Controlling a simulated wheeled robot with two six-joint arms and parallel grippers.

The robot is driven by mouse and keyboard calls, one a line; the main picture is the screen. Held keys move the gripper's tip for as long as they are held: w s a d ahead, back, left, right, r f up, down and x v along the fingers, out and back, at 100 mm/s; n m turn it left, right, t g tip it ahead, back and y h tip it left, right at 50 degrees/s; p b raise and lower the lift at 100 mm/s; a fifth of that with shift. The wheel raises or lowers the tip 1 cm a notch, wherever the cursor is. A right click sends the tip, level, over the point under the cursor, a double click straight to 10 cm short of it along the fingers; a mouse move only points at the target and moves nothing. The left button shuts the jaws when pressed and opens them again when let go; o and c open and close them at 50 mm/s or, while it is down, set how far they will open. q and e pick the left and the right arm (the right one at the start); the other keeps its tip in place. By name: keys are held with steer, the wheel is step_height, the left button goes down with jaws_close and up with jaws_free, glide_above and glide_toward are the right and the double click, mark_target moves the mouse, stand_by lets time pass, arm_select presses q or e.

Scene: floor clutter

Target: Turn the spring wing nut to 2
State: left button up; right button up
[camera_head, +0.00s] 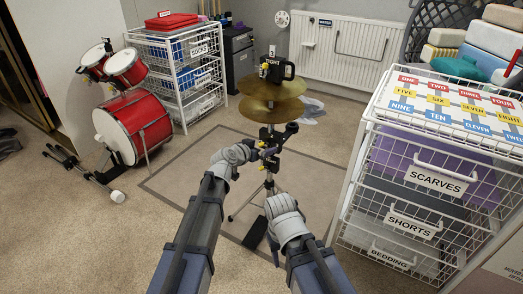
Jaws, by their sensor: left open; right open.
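A hi-hat stand (267,186) with two brass cymbals (272,97) stands in the middle of the camera_head view. A black fitting (277,70) sits above the cymbals under a small sign reading TIGHT (272,58). Small yellow parts show on the fitting and along the stand; I cannot tell which is the spring wing nut, and no number 2 is legible. My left gripper (262,151) is open beside the stand's shaft below the cymbals; contact is unclear. My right gripper (275,238) is open, lower and near the stand's legs, its fingers partly hidden by its wrist.
A red drum set (127,130) stands at left, near a white wire basket unit (182,75). A wire drawer unit (420,190) with a number mat on top fills the right. A white radiator (345,55) is behind. Carpet at lower left is mostly clear.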

arm_select(q)
steer(key=shift+w+d+f, duration=0.1)
steer(key=shift+w+d, duration=0.05)
steer(key=shift+w, duration=0.1)
steer(key=shift+c, duration=0.3)
steer(key=c, duration=1.3)
steer(key=shift+s, duration=0.1)
